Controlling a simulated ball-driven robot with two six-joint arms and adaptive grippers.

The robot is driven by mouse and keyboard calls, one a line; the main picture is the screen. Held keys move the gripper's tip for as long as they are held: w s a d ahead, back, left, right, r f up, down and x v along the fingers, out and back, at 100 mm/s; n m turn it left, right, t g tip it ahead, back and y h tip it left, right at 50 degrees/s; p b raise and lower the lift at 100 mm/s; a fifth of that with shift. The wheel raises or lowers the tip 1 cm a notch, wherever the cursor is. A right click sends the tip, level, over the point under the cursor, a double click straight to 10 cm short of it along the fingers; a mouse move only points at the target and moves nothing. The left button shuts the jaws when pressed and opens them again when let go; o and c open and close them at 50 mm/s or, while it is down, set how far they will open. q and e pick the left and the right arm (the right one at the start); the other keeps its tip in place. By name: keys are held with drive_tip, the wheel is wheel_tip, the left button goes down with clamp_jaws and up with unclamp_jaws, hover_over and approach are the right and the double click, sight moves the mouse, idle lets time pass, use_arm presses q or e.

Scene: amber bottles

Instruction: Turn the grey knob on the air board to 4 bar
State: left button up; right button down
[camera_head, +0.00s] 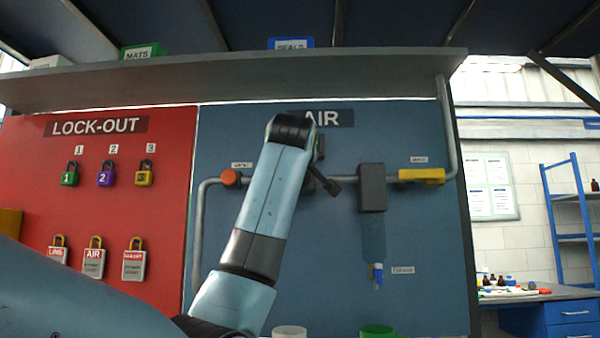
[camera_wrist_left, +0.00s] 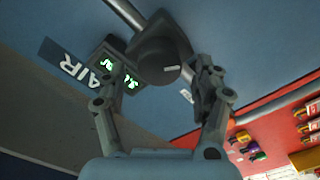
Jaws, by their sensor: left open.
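The grey knob (camera_wrist_left: 162,50) is a dark round part on the blue air board (camera_head: 410,250), with a pale mark on its near side. My left arm covers it in the head view. A small display (camera_wrist_left: 122,75) with green digits sits beside the knob in the left wrist view; it is tilted and I cannot read the digits surely. My left gripper (camera_wrist_left: 152,84) is open, its fingers apart below the knob and toward either side of it. I cannot tell whether either finger touches it. In the head view the gripper is mostly hidden behind my forearm. My right gripper is not in view.
On the air board are an orange valve knob (camera_head: 231,178), a grey filter block (camera_head: 372,188) and a yellow valve (camera_head: 421,176) along a grey pipe. The red lock-out board (camera_head: 120,205) with several padlocks is at left. A shelf (camera_head: 230,78) runs above.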

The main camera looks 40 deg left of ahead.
use_arm(q)
drive_tip(key=shift+x, duration=1.15)
drive_tip(key=shift+c, duration=0.2)
drive_tip(key=c, duration=1.1)
